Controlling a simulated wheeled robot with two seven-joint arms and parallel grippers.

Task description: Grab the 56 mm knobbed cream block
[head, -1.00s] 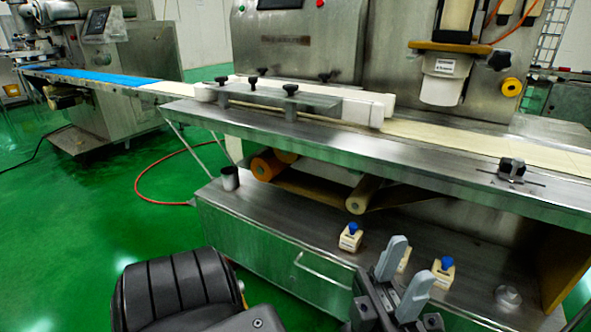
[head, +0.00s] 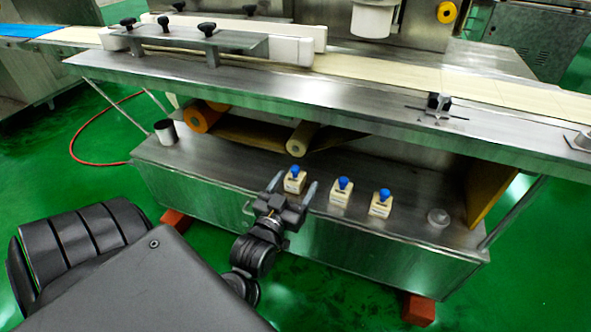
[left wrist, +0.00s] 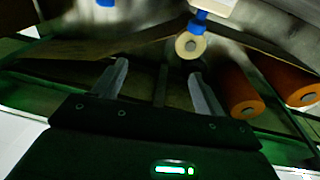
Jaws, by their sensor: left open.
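Three cream blocks with blue knobs stand in a row on the steel lower shelf: a left one (head: 294,184), a middle one (head: 341,196) and a right one (head: 380,206). I cannot tell from the pictures which is 56 mm. My left gripper (head: 292,188) is open and empty, its two grey fingertips on either side of the left block in the head view. In the left wrist view the open gripper (left wrist: 158,78) has nothing between its fingers. A blue knob (left wrist: 198,19) and part of a cream block (left wrist: 215,5) show beyond them at the top edge. My right gripper is not in view.
The conveyor ledge (head: 330,105) overhangs the shelf (head: 230,165). A cream roller (head: 303,137) and an orange roller (head: 203,117) sit below it. A metal cup (head: 166,131) stands at the shelf's left, a small clear knob (head: 438,217) at its right.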

